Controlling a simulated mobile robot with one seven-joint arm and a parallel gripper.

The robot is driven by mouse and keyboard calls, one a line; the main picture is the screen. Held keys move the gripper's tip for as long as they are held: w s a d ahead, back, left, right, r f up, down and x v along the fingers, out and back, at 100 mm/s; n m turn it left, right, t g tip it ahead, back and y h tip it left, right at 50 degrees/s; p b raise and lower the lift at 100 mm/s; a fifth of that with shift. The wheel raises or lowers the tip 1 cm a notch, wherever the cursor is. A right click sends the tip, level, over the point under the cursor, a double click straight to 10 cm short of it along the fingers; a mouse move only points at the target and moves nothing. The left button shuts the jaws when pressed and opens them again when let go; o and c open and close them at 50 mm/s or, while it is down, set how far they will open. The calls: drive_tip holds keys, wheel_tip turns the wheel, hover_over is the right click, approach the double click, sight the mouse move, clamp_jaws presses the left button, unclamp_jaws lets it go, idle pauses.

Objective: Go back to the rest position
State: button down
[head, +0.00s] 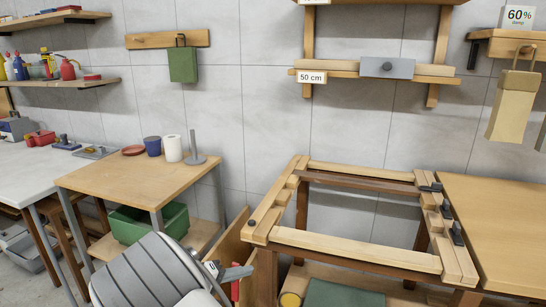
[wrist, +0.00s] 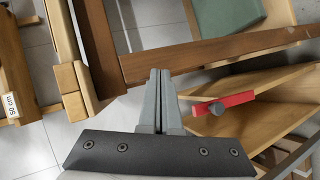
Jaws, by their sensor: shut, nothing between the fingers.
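My gripper (head: 238,272) is low in the head view, left of the wooden frame bench (head: 350,249) and in front of a wooden bin. In the wrist view my gripper (wrist: 160,72) points forward with its two grey fingers together and nothing between them. The fingertips appear just short of the bench's dark brown rail (wrist: 215,50). I cannot tell whether they touch it. No coiled hose is clearly seen.
A red-handled tool (wrist: 223,103) lies by the wooden bin (wrist: 262,112), right of my fingers. A table (head: 130,182) with a paper roll (head: 172,149) stands left. A plain worktop (head: 500,235) stands right. The bench's top is an open frame.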

drive_tip(key=s+d+r+m+g+y, duration=0.25)
drive_tip(key=s+d+r, duration=0.3)
drive_tip(key=d, duration=0.35)
drive_tip(key=s+d+r+m+g+y, duration=0.2)
drive_tip(key=s+d+r+g, duration=0.2)
drive_tip(key=d+r, duration=0.35)
drive_tip(key=s+d+r+m+t+y, duration=0.1)
drive_tip(key=s+d+r+t+y, duration=0.2)
drive_tip(key=s, duration=0.6)
drive_tip(key=s+d+r+m+y, duration=0.1)
drive_tip(key=s+d+r+y, duration=0.25)
drive_tip(key=s, duration=0.65)
wheel_tip(320, 180, up, 22)
drive_tip(key=p, duration=2.1)
drive_tip(key=shift+a+h, duration=0.4)
drive_tip(key=shift+a, duration=0.05)
drive_tip(key=shift+d, duration=0.1)
